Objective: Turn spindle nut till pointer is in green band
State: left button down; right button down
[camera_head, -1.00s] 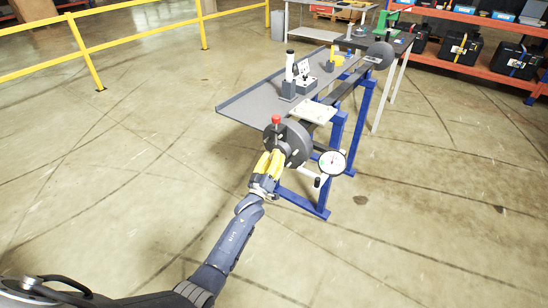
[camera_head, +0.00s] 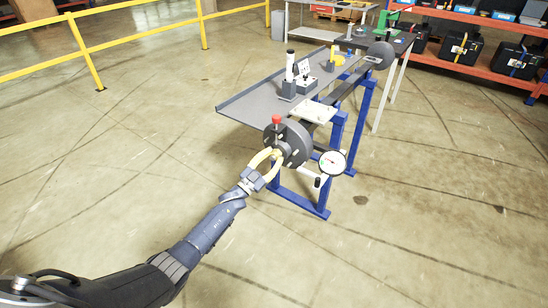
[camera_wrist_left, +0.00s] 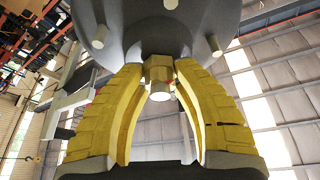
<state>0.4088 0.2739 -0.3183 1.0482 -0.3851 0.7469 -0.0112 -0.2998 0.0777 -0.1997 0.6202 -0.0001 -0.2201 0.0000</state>
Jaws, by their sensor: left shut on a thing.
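The spindle nut (camera_wrist_left: 158,76) is a brass-coloured hex at the centre of a dark round flange (camera_wrist_left: 165,28) in the left wrist view. My left gripper (camera_head: 275,157) has its yellow curved fingertips shut on the nut, one on each side. In the head view the nut is mostly hidden by the fingers, and the flange (camera_head: 295,143) stands right behind them. The dial gauge (camera_head: 332,162) with a white face is to the right of the flange. Its pointer and coloured band are too small to read surely. My right gripper is out of view.
A red knob (camera_head: 276,119) stands above the flange. A grey tray table (camera_head: 255,101) on blue legs (camera_head: 335,135) extends behind, carrying small devices. The floor left of the rig is clear.

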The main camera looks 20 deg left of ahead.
pick_arm(q)
jog(key=m+g, duration=0.1)
jog(key=m, duration=0.1)
jog(key=m+h, duration=0.1)
jog(key=m, duration=0.1)
jog(key=m+g+h, duration=0.1)
jog(key=m, duration=0.2)
jog(key=shift+w+r+g, duration=0.1)
jog(key=shift+r+g, duration=0.2)
jog(key=shift+r, duration=0.1)
jog(key=shift+d+m+h, duration=0.1)
jog(key=shift+m+h, duration=0.2)
jog(key=shift+m, duration=0.1)
jog(key=c, duration=1.1)
grip_release()
jog(key=shift+f+g, duration=0.1)
jog(key=shift+g, duration=0.2)
jog(key=shift+c, duration=0.2)
jog(key=shift+o, duration=1.2)
jog(key=shift+f, duration=0.15)
jog(key=shift+s+a+f, duration=0.2)
jog(key=shift+s+a, duration=0.15)
jog(key=shift+s, duration=0.15)
jog(key=v, duration=1)
jog(key=shift+s+a, duration=0.15)
jog(key=shift+s, duration=0.25)
